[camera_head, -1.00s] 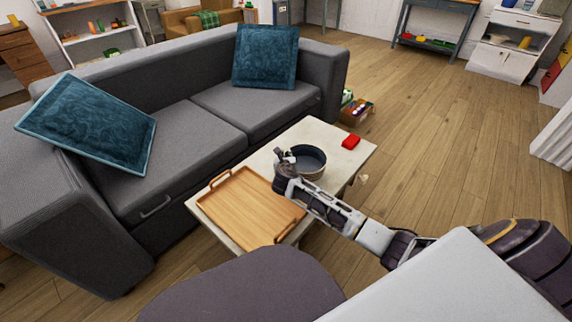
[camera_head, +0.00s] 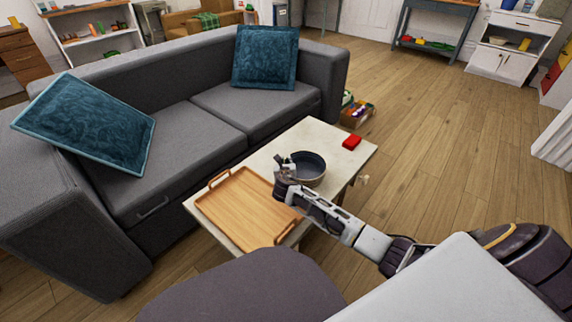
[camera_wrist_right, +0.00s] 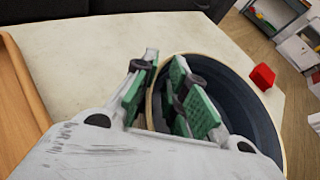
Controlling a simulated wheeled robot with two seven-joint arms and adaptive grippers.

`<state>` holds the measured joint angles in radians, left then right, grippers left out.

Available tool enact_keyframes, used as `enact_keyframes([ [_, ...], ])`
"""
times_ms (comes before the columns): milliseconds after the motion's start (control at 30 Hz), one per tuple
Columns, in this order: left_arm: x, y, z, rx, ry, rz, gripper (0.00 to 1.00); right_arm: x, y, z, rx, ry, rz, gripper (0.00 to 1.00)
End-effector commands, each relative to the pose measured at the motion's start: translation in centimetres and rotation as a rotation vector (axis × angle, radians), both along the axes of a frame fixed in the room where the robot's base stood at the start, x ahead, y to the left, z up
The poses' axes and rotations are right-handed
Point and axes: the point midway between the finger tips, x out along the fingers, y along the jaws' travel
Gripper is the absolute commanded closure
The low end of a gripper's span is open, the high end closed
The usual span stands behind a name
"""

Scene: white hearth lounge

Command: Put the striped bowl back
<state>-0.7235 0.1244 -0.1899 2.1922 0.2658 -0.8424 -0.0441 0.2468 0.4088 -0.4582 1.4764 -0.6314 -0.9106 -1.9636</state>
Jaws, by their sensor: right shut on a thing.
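The striped bowl (camera_head: 313,168), dark blue-grey inside with a lighter band outside, is at the low table (camera_head: 314,132), right of the wooden tray (camera_head: 245,208). My right gripper (camera_head: 286,164) is at the bowl's left side, shut on its wall. In the right wrist view the gripper's green-padded fingers (camera_wrist_right: 160,85) straddle the tan rim of the bowl (camera_wrist_right: 246,108), one inside and one outside. The bowl looks upright and empty. Its underside is hidden, so I cannot tell whether it touches the tabletop. My left gripper is not in view.
A red block (camera_head: 351,142) lies on the table beyond the bowl. The grey sofa (camera_head: 190,140) with teal cushions runs along the table's far-left side. A box of items (camera_head: 357,114) stands on the floor behind the table. Open wooden floor (camera_head: 440,150) lies to the right.

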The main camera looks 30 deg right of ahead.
Motion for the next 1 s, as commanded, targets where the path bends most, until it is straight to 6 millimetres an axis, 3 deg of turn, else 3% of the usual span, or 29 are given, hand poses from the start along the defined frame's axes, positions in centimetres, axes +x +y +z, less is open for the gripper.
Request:
enact_keyframes([
  [67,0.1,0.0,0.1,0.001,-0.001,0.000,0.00,0.1,0.0,0.1,-0.002,-0.002,0.001,1.00],
  [100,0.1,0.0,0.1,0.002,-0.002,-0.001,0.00,0.0,0.0,-0.1,0.000,0.000,0.001,0.83],
  [267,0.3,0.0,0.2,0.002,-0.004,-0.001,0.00,0.0,0.0,-0.1,0.000,0.000,0.001,0.64],
  [700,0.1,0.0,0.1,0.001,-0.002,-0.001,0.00,0.0,0.0,0.1,0.001,0.000,0.000,0.64],
  [1000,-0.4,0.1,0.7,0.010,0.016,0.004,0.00,-1.3,0.7,0.8,0.001,0.001,0.001,0.64],
])
